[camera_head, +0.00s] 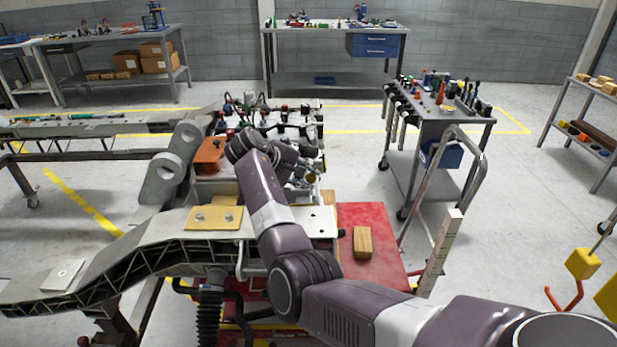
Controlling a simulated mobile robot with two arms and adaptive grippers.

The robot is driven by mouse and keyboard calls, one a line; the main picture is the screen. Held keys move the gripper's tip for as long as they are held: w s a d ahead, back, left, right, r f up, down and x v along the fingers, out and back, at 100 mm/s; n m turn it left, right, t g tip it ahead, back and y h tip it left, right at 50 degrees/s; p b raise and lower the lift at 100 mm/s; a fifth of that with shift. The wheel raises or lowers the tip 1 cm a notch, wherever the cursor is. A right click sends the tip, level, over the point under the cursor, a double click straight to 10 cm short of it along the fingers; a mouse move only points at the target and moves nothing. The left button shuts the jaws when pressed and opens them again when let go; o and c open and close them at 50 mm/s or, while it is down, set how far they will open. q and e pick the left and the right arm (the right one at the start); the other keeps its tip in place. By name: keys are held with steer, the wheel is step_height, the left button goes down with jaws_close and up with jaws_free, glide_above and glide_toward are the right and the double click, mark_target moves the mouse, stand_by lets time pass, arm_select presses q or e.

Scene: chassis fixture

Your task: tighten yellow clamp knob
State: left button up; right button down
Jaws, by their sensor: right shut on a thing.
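My right arm comes in from the lower right and reaches over the chassis fixture (165,222). Its wrist bends near the orange block, and my right gripper (309,179) is at the far side of the fixture, small and partly hidden by my own arm. It is shut on a small yellow part, which I take as the yellow clamp knob (312,177); little of it shows, and its turn angle cannot be told. My left gripper is not in view.
An orange block (209,155) and a grey bracket (170,170) stand on the fixture, left of my wrist. A red platform (378,224) bears a wooden block (362,242). A tool cart (440,130) stands at the right. Grey floor lies open beyond.

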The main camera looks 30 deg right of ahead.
steer(key=shift+f, duration=0.1)
steer(key=c, duration=1.7)
jaws_free()
steer(key=v, duration=1.2)
